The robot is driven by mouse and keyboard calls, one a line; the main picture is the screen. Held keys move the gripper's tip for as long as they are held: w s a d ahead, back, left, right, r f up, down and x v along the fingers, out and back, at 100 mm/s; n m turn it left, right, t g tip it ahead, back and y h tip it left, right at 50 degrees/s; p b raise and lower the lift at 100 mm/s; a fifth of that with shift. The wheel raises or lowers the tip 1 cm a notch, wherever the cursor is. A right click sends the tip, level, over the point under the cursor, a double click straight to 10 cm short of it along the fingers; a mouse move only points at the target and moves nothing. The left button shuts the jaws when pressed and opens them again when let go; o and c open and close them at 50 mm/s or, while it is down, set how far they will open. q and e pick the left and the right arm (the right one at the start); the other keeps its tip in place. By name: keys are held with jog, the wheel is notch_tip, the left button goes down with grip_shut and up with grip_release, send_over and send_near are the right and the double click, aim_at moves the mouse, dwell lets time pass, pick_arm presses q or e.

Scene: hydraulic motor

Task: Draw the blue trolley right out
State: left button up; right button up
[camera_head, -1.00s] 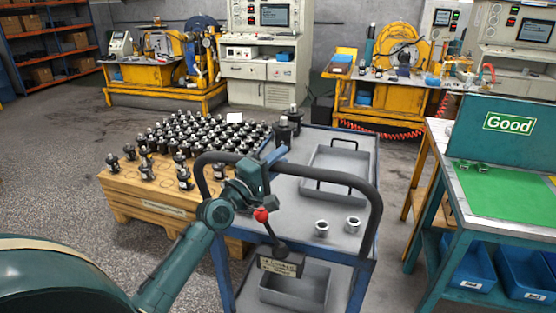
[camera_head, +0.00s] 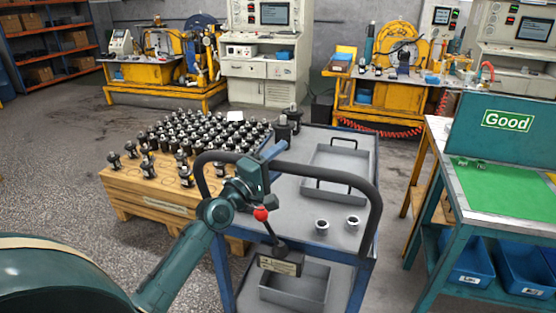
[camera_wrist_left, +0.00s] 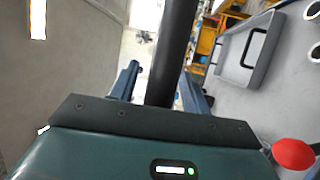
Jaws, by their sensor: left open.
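The blue trolley (camera_head: 311,249) stands in front of me, with a grey top and a black hoop handle (camera_head: 370,220) at its near end. My left gripper (camera_head: 267,165) is at the upper bar of this handle. In the left wrist view the dark handle bar (camera_wrist_left: 172,52) runs between the two spread blue fingers of my left gripper (camera_wrist_left: 160,85). Whether a finger touches the bar cannot be told. A red-knobbed lever (camera_head: 261,214) with a label plate stands at the trolley's near end. My right gripper is not in view.
A wooden pallet block (camera_head: 160,199) with many black-and-silver motor parts stands close on the trolley's left. A green-topped table (camera_head: 504,190) with a "Good" sign (camera_head: 508,121) and blue bins stands on the right. A grey tray (camera_head: 336,158) and two metal rings lie on the trolley.

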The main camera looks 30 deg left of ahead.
pick_arm(q)
jog(key=b+v, duration=0.3)
jog(key=v, duration=1)
jog(key=shift+b, duration=0.35)
jog(key=shift+s, duration=0.1)
